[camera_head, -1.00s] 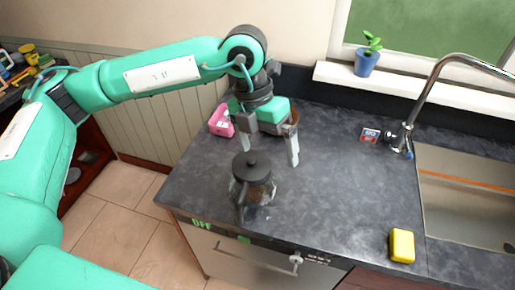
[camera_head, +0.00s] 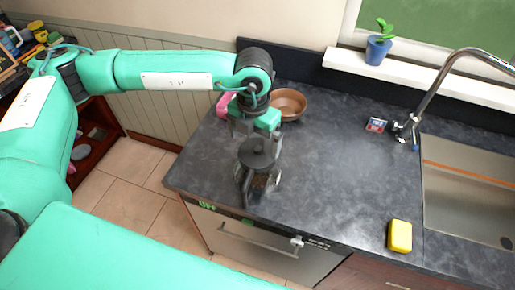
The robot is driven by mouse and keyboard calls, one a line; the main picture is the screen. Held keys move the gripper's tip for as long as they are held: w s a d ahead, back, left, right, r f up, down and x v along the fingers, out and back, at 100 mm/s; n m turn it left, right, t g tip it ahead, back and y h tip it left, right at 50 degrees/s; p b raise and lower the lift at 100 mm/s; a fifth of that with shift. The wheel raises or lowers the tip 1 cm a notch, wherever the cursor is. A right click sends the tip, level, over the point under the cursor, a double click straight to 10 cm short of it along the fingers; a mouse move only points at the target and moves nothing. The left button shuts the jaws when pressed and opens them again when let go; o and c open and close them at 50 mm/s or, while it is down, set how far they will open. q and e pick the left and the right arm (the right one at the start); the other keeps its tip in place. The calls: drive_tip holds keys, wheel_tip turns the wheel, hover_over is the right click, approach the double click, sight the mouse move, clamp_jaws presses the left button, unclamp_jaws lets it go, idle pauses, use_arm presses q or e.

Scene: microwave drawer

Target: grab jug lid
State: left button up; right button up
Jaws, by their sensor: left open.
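A glass jug with a dark handle (camera_head: 243,192) stands near the front left of the dark counter. Its round black lid (camera_head: 256,152) with a small knob sits on top of the jug. My left gripper (camera_head: 257,160) points down from above and behind, with its grey fingers spread at either side of the lid. The fingers are partly hidden, and I cannot tell whether they touch the lid. My right gripper is not in view.
A brown bowl (camera_head: 289,104) and a pink object (camera_head: 226,104) sit behind the jug. A yellow sponge (camera_head: 400,236) lies at the front right, near the sink (camera_head: 465,190) and faucet (camera_head: 428,95). The middle of the counter (camera_head: 335,170) is clear.

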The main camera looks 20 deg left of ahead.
sight(255, 150)
use_arm(q)
wheel_tip(255, 150, down, 3)
drive_tip(key=shift+w+d+f+p, duration=0.1)
drive_tip(key=shift+w+d+p, duration=0.05)
drive_tip(key=shift+p, duration=0.85)
drive_tip(key=shift+f, duration=0.55)
drive_tip(key=c, duration=0.7)
drive_tip(key=shift+r, duration=0.1)
